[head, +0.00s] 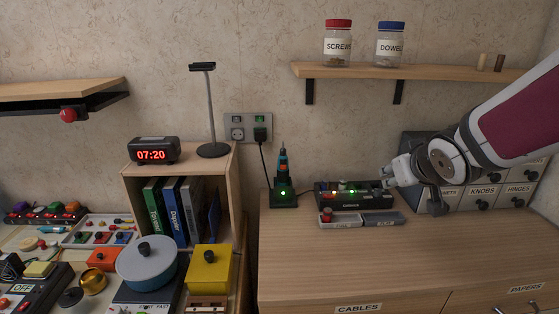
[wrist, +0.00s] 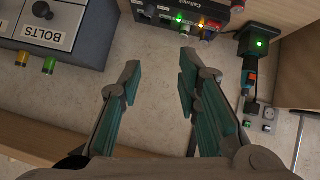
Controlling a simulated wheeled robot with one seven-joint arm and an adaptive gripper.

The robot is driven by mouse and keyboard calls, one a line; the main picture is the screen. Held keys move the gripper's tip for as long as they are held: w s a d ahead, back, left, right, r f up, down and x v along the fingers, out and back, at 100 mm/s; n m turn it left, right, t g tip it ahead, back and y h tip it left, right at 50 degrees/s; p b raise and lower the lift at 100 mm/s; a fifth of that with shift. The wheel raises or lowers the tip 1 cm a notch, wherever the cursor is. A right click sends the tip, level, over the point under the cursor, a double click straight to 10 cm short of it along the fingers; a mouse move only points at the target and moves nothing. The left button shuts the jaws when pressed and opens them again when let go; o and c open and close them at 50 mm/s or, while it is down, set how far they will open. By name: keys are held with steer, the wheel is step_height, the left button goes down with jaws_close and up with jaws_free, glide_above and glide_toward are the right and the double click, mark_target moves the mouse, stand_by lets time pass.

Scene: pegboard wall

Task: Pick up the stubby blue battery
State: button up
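My gripper (head: 388,182) is above the charger's right end in the head view. In the wrist view, my gripper (wrist: 160,68) is open, with nothing between its fingers.
A grey drawer unit (head: 470,190) stands to the right, behind my arm. A screwdriver (head: 283,166) stands in a charging dock (head: 284,199) left of the charger. A shelf (head: 430,73) with two jars hangs above. The cabinet top (head: 400,255) in front is clear.

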steer(key=w+f+n+t+y+b, duration=0.1)
steer(key=w+f+t+y+b, duration=0.1)
steer(key=w+f, duration=0.4)
steer(key=n+t+y+b, duration=0.1)
steer(key=n+y+b, duration=0.1)
steer(key=y, duration=0.3)
glide_toward(327, 181)
steer(key=b+x, duration=0.2)
steer(key=x, duration=0.7)
steer(key=shift+c, duration=0.2)
jaws_close()
